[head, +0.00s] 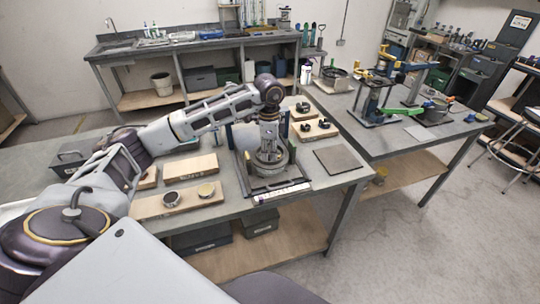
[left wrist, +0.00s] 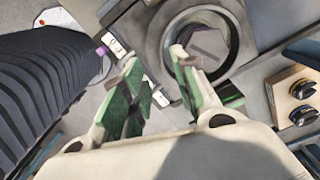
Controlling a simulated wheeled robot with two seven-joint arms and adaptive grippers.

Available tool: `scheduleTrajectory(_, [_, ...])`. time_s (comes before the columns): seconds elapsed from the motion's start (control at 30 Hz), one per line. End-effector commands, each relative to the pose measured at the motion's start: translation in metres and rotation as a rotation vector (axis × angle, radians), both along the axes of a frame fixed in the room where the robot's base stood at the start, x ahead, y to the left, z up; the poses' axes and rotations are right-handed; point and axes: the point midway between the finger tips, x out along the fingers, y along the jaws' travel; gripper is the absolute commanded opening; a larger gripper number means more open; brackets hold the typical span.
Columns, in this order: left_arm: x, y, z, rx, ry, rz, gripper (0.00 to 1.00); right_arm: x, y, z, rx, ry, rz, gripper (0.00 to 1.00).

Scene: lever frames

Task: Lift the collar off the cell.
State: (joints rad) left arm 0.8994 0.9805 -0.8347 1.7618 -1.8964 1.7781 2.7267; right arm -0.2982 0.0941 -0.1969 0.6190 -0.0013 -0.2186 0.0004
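A grey round collar (head: 282,169) sits inside a dark square frame on the near table. In the left wrist view the collar is a thick dark ring (left wrist: 236,42) with an opening through its middle. I cannot clearly tell the cell apart from the ring; a greyish part (left wrist: 208,42) shows inside the opening. My left gripper (head: 268,150) points down over the collar. In the left wrist view its two green-padded fingers (left wrist: 156,80) are apart with nothing between them. The right finger overlaps the ring's near edge in the picture; contact cannot be told. My right gripper is not in view.
A wooden board (head: 148,208) with two round pieces lies left of the frame. Wooden blocks with dark knobs (head: 315,127) stand behind right. A dark flat plate (head: 338,161) lies to the right. A second table (head: 400,140) holds clamps and a pot.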

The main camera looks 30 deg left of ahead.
Motion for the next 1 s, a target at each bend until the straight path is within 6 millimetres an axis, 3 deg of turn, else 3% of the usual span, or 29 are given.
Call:
scheduleTrajectory(0.5, [-0.001,-0.004,-0.047,0.0,0.001,0.001,0.29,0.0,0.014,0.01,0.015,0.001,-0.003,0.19])
scheduleTrajectory(0.7, [-0.001,-0.004,-0.05,0.0,0.0,0.0,0.29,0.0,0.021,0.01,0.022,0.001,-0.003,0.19])
scheduleTrajectory(1.0, [-0.001,-0.004,-0.05,0.0,0.0,0.0,0.29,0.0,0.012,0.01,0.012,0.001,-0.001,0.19])
